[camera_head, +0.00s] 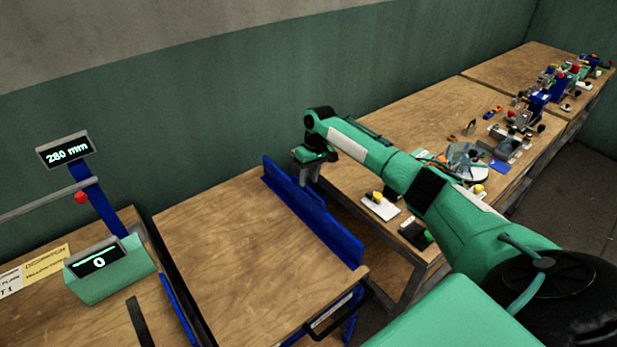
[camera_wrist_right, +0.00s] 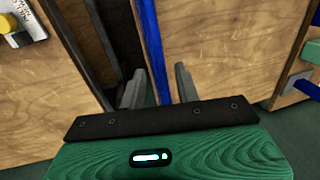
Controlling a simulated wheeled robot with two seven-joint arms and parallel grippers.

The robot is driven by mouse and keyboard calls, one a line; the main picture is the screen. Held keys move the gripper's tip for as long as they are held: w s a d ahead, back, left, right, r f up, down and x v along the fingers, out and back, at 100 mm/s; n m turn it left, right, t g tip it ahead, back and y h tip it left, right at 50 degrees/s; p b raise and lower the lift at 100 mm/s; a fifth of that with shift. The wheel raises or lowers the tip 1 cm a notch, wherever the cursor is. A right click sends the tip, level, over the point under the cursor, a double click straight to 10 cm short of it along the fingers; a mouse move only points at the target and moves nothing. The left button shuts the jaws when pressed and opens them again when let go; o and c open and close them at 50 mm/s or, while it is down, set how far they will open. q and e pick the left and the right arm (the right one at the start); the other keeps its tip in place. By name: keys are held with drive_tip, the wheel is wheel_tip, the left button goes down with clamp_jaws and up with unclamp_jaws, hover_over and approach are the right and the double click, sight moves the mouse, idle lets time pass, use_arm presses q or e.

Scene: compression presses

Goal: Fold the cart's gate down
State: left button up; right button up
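The cart (camera_head: 225,235) has a flat, bare wooden top. Its blue gate (camera_head: 318,222) stands upright along the cart's right side. My right gripper (camera_head: 311,175) is at the far end of the gate, just to its right, fingers pointing down. In the right wrist view its two grey fingers (camera_wrist_right: 158,88) are apart, with nothing held between them. A blue strip (camera_wrist_right: 151,45), which looks like the gate's edge, runs down toward the gap between the fingers. I cannot tell whether a finger touches it. My left gripper is not in view.
A workbench (camera_head: 420,125) with small parts and fixtures runs close along the right, leaving a narrow gap beside the gate. A left bench (camera_head: 60,315) holds a green display box (camera_head: 110,270). A black handle (camera_head: 335,312) is at the cart's near end.

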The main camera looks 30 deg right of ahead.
drive_tip(key=shift+a+f, duration=0.15)
drive_tip(key=shift+f, duration=0.75)
clamp_jaws()
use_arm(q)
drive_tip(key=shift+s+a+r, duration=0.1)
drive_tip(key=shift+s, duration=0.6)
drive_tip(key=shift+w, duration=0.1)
use_arm(e)
drive_tip(key=shift+a, duration=0.15)
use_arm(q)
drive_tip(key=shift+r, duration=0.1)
use_arm(e)
drive_tip(key=shift+a, duration=0.1)
